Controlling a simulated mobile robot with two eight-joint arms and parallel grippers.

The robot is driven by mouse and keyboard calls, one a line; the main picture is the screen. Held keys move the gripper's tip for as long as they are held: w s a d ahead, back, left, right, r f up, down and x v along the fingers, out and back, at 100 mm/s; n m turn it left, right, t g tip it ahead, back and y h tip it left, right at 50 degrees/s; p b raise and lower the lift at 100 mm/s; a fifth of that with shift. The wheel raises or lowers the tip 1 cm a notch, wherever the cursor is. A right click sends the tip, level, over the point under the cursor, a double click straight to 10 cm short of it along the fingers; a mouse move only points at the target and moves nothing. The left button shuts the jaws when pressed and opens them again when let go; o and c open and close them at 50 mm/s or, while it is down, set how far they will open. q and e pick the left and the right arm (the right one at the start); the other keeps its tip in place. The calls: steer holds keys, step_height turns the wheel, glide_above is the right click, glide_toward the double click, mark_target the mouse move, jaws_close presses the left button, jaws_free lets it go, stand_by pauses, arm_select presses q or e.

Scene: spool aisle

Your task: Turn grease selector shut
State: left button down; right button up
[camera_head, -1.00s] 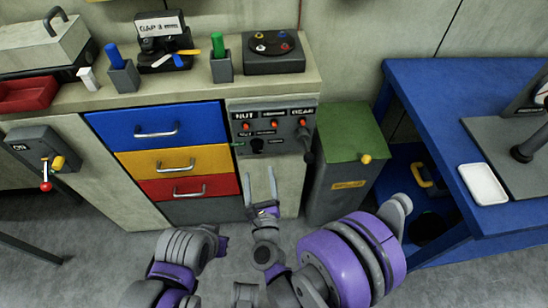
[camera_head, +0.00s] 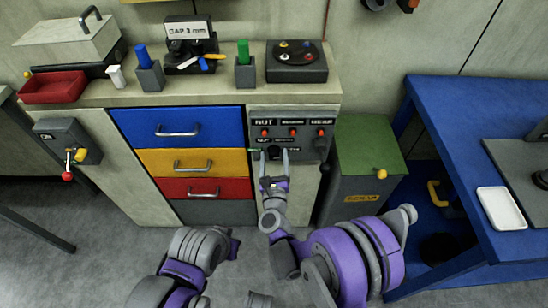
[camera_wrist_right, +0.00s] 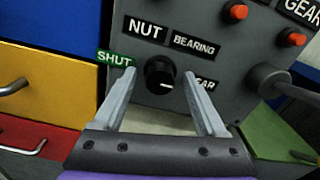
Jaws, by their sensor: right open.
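The grease selector is a round black knob (camera_wrist_right: 160,75) with a white mark on its lower right part, on a dark grey panel (camera_head: 312,146). A green SHUT label (camera_wrist_right: 115,58) is left of it, NUT and BEARING labels are above, and a GEAR label is at lower right, partly hidden by a finger. My right gripper (camera_head: 274,155) is open at the panel. In the right wrist view, its fingers (camera_wrist_right: 159,76) stand on either side of the knob; I cannot tell whether they touch it. The left arm (camera_head: 190,252) shows at the bottom, but its fingers do not.
Red buttons (camera_wrist_right: 236,12) sit above the knob. A grey lever (camera_wrist_right: 270,82) sticks out to its right. Drawers with handles (camera_head: 180,130) are left of the panel. A green-topped bin (camera_head: 368,150) and a blue table (camera_head: 440,100) stand to the right.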

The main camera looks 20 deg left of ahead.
jaws_close()
stand_by(0.3)
